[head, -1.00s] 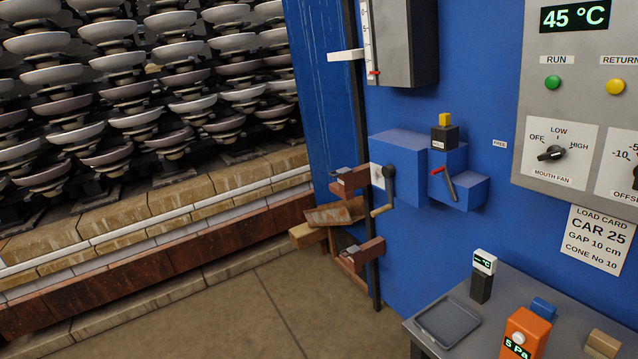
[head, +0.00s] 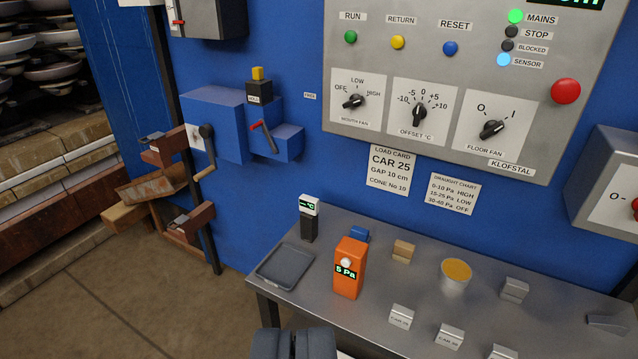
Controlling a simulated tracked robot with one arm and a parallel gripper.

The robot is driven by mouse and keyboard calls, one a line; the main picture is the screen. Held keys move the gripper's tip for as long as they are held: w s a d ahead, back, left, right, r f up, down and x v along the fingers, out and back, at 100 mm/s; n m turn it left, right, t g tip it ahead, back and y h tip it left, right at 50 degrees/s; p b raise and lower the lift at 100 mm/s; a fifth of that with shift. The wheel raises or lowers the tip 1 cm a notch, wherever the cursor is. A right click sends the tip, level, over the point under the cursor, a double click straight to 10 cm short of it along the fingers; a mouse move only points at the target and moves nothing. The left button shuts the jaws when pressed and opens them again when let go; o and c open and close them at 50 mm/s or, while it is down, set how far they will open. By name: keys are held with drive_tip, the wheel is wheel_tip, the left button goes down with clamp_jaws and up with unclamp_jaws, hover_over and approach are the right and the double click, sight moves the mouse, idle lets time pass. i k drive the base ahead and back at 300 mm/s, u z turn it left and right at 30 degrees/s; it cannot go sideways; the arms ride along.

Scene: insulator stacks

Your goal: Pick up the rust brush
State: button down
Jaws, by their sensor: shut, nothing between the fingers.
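No thing here is clearly a rust brush. A small tan wood-coloured block (head: 403,251) lies on the grey metal bench (head: 350,322), and a small blue block (head: 358,234) lies to its left, partly behind the orange meter. I cannot tell if either is the brush. My gripper (head: 293,343) shows at the bottom edge, dark, with its two fingers together and nothing between them. It is in front of the bench's near edge, apart from everything on it.
An orange meter reading 5 Pa (head: 348,268), a black-and-white thermometer (head: 309,217), a dark tray (head: 285,266), a cup with orange contents (head: 456,275) and several metal tags stand on the bench. The blue wall carries a control panel (head: 440,150) and crank (head: 206,150).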

sight(512, 290)
drive_tip(key=z, duration=0.05)
drive_tip(key=k, duration=0.55)
drive_tip(key=z, duration=0.7)
drive_tip(key=i, duration=1.8)
drive_tip(key=u, duration=0.8)
